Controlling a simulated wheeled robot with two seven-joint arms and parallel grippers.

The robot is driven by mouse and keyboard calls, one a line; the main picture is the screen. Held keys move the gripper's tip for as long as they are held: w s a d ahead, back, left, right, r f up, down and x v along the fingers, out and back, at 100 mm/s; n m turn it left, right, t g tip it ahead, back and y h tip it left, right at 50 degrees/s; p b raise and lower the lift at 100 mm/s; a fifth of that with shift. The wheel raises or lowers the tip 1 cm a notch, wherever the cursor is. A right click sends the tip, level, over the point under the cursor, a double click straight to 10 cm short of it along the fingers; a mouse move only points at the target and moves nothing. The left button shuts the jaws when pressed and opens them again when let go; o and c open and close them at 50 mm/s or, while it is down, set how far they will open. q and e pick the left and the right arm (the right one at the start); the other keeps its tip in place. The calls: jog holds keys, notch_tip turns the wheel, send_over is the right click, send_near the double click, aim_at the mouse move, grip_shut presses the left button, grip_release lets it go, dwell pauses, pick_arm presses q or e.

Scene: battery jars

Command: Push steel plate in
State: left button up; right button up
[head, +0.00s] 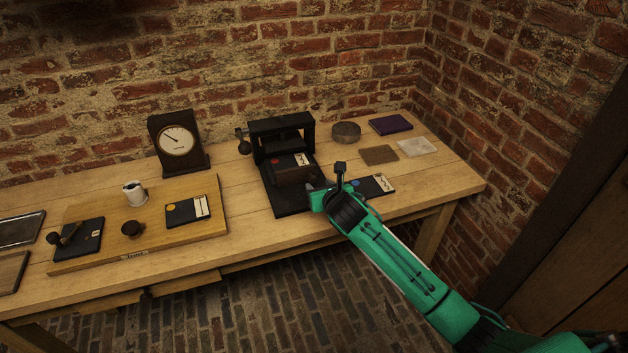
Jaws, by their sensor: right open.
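A black press-like frame (281,128) with an arch and a side knob stands at the back middle of the table. A dark brown block or plate (294,174) lies on its base (290,200), in front of the arch; I cannot tell if this is the steel plate. A card with a red dot (284,161) shows just behind it. My right gripper (316,190) is open beside the right front of the base. Its fingers are small and partly hidden by the wrist, so contact is unclear. My left gripper is not in view.
A card with a blue dot (376,185) lies just right of my right wrist. Behind are a round tin (346,132), a brown square (379,155), a pale grey square (417,147) and a purple pad (391,126).

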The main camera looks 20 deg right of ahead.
aim_at(313, 179)
jog(key=shift+x, duration=3)
grip_shut()
